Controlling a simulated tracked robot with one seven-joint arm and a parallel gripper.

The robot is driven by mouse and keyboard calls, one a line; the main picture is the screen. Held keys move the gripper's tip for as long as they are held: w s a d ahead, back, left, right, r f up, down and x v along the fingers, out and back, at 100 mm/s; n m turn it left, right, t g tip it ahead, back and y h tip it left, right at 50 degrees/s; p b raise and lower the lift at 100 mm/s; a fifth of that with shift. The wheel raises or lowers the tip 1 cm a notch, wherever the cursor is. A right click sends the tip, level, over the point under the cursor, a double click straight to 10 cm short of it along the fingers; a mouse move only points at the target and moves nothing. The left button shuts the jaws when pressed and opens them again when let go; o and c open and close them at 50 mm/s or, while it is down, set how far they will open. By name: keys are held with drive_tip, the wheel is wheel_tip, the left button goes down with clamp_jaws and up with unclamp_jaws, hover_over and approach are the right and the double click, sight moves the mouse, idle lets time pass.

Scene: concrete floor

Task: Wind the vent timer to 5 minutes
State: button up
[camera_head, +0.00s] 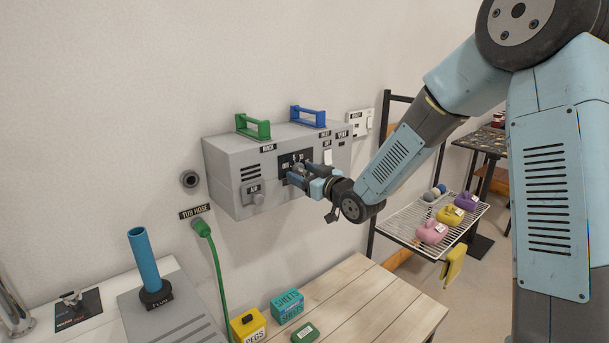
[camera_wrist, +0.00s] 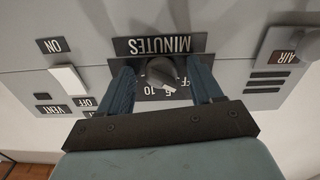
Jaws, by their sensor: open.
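The vent timer is a grey knob (camera_wrist: 163,72) on a dark dial plate under the upside-down MINUTES label (camera_wrist: 160,45) in the wrist view. The marks 5, 10 and part of OFF show beside it; I cannot tell which mark it points at. My gripper (camera_wrist: 160,76) is open, with one finger on each side of the knob and gaps showing between fingers and knob.
A white switch (camera_wrist: 68,79) stands beside the dial, near ON, OFF and VENT labels. The AIR knob (camera_head: 259,198) is low on the box's left. A wooden table (camera_head: 350,300) lies below.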

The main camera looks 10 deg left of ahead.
drive_tip(key=shift+c, duration=0.4)
drive_tip(key=c, duration=1)
drive_tip(key=shift+m, duration=0.5)
drive_tip(key=m, duration=0.3)
drive_tip(key=shift+m, duration=0.3)
drive_tip(key=shift+s+m, duration=0.1)
drive_tip(key=shift+m, duration=1.4)
drive_tip(key=o, duration=1.1)
